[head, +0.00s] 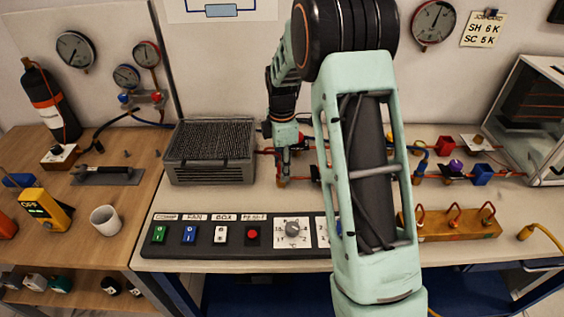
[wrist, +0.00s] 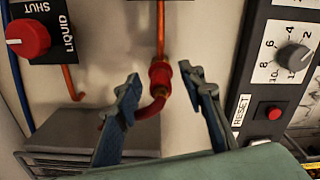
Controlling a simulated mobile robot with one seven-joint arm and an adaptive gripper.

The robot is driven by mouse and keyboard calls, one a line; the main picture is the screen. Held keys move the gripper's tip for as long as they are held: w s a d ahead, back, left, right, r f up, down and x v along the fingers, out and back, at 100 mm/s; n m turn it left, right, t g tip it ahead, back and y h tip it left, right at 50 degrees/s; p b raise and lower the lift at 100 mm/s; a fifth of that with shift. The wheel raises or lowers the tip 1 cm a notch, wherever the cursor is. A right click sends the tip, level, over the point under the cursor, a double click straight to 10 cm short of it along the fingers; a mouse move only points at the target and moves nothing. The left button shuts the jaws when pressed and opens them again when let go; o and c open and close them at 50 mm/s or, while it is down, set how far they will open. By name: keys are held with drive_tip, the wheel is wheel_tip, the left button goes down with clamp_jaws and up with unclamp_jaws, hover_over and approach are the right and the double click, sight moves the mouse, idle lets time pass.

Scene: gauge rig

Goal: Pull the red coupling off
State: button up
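The red coupling (wrist: 160,73) sits at the end of a thin copper pipe (wrist: 160,30) in the wrist view. A short red hose (wrist: 148,108) curves from its lower end down to the left. My gripper (wrist: 160,82) is open, with one blue-grey finger on each side of the coupling. I see gaps between both fingers and the coupling; nothing is held. In the head view my gripper (head: 284,178) points down over the bench, just right of the grey ribbed unit. I cannot make out the coupling there.
A red knob (wrist: 27,38) labelled LIQUID and SHUT is at upper left in the wrist view. The control panel (wrist: 245,95) with a dial and a red RESET button is close on the right. The ribbed unit (head: 210,172) stands beside my gripper.

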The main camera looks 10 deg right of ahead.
clamp_jaws()
drive_tip(key=c, duration=0.7)
unclamp_jaws()
clamp_jaws()
drive_tip(key=shift+r, duration=0.3)
drive_tip(key=shift+r+p, duration=1.75)
drive_tip(key=shift+r, duration=0.65)
